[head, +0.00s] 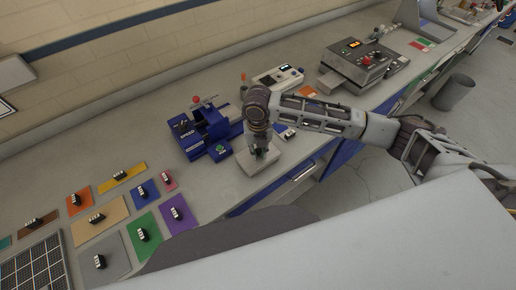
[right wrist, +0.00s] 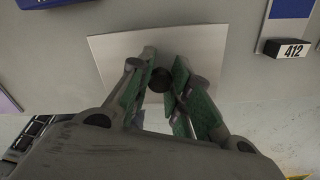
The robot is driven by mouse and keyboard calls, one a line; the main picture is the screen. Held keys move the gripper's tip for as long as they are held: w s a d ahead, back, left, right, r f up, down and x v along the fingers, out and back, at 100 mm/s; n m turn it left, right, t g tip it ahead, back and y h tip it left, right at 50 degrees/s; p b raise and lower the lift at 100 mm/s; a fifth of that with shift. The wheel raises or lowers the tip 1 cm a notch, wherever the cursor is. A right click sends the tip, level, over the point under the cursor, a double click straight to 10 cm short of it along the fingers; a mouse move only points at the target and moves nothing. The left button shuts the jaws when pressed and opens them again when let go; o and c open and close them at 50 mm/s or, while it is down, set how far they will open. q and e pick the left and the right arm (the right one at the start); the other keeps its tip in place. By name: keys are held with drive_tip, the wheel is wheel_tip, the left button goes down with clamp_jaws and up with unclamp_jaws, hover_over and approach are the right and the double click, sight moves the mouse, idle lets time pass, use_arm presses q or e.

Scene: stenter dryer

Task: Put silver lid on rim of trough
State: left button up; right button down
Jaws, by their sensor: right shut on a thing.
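The silver lid (right wrist: 115,48) is a flat, pale rectangular plate with a dark round knob (right wrist: 160,79). In the right wrist view, my right gripper (right wrist: 161,85) has its green-padded fingers closed on this knob from both sides. In the head view, the lid (head: 284,156) shows as a pale rectangle at the counter's front edge, below my right gripper (head: 261,154). I cannot tell whether it rests on something or hangs just above the counter. I cannot make out the trough for certain. My left gripper is not in view.
A blue machine (head: 210,125) with a red knob stands left of my right gripper. A white device (head: 278,77) and a grey control box (head: 364,64) stand farther back. Coloured swatches (head: 145,233) with black tags cover the counter's near left. A grey bin (head: 454,92) stands on the floor.

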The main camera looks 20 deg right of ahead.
idle(0.3)
drive_tip(key=c, duration=1.2)
unclamp_jaws()
drive_tip(key=shift+c, duration=0.2)
wheel_tip(320, 180, up, 12)
